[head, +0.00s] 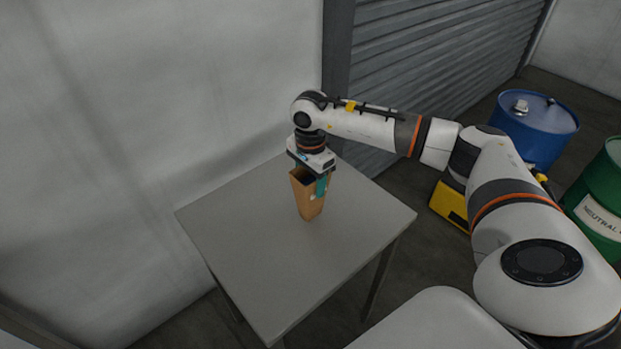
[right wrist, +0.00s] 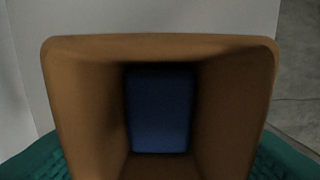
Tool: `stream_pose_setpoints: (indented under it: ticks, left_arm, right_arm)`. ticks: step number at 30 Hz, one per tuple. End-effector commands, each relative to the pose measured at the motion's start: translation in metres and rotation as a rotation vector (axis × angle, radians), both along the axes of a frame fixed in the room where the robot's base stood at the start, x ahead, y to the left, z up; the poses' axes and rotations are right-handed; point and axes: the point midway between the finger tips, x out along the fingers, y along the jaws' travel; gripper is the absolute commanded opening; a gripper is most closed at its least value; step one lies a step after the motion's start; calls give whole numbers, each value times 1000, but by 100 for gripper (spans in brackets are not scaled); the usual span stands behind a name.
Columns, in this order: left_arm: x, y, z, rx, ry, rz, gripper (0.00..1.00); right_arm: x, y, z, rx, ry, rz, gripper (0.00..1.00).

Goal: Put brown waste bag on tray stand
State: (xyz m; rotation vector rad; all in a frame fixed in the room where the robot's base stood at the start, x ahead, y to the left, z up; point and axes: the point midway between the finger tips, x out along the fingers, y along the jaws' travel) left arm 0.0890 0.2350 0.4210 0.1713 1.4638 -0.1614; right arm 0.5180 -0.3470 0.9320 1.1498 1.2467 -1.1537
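The brown waste bag (head: 306,199) is upright with its open mouth at the top, over the middle of the grey flat-topped stand (head: 262,277), the only thing here that fits the tray stand. Its base looks at or very close to the top; I cannot tell if it touches. My right gripper (head: 314,184) points down at the bag, its teal fingers on either side. In the right wrist view the bag's mouth (right wrist: 160,42) fills the space between the fingers, which appear pressed on its sides. Something dark blue (right wrist: 160,110) shows inside. My left gripper is out of view.
A pale wall (head: 130,120) stands close behind and left of the stand, with a grey shutter (head: 430,50) beyond. A blue drum (head: 535,125), a green drum (head: 600,195) and a yellow object (head: 450,204) stand at right. The visible stand top around the bag is clear.

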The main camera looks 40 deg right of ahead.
Motion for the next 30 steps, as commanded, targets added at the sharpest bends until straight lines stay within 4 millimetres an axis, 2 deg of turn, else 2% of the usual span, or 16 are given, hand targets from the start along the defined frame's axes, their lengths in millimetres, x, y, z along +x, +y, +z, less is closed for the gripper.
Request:
stream_pose_setpoints:
  ticks: [1, 4, 12, 16, 20, 30]
  left_arm:
    - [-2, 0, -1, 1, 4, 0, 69]
    - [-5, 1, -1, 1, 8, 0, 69]
    - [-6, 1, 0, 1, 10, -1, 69]
    - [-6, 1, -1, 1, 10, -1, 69]
    - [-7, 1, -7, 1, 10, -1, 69]
    - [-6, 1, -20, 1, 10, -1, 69]
  right_arm:
    - [0, 0, 0, 0, 0, 0, 64]
    - [0, 0, 0, 0, 0, 0, 79]
    - [0, 0, 1, 0, 0, 0, 79]
    - [1, 0, 8, 0, -4, 0, 79]
    - [1, 0, 29, 0, -6, 1, 79]
    - [1, 0, 99, 0, -5, 1, 79]
